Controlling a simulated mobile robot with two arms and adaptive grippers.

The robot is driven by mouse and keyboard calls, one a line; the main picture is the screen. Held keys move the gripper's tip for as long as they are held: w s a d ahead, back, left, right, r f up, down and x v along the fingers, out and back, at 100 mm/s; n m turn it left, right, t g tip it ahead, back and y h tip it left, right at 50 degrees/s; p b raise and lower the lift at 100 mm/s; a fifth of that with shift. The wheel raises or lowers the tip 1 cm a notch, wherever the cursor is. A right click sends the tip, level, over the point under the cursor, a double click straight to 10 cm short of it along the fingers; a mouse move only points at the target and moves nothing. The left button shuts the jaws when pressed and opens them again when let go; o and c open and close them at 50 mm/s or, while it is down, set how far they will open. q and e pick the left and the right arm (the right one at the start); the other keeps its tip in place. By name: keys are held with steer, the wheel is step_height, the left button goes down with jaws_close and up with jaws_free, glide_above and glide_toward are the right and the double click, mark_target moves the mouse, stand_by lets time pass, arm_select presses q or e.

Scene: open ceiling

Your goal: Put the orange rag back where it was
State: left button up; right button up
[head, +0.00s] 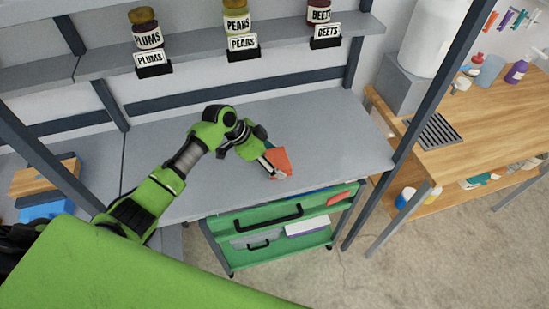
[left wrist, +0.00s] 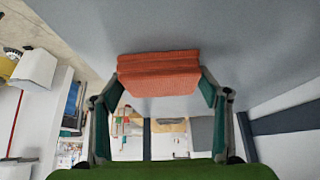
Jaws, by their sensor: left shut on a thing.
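The orange rag (head: 281,159) is folded into a block. My left gripper (head: 268,158) is shut on it, near the front edge of the grey shelf top (head: 330,125). In the left wrist view the orange rag (left wrist: 159,76) spans the space between the two fingers of my left gripper (left wrist: 158,92). I cannot tell whether the rag touches the grey surface. My right gripper is not in view.
A green drawer cart (head: 268,225) stands below the shelf's front edge. Labelled jars of plums (head: 147,36), pears (head: 237,22) and beets (head: 319,12) stand on the upper shelf. Grey surface around the rag is clear. A wooden table (head: 480,115) is at right.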

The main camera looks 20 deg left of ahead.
arm_select(q)
steer(key=o, duration=1)
steer(key=b+v, duration=0.2)
steer(key=v, duration=1)
steer(key=shift+r, duration=0.1)
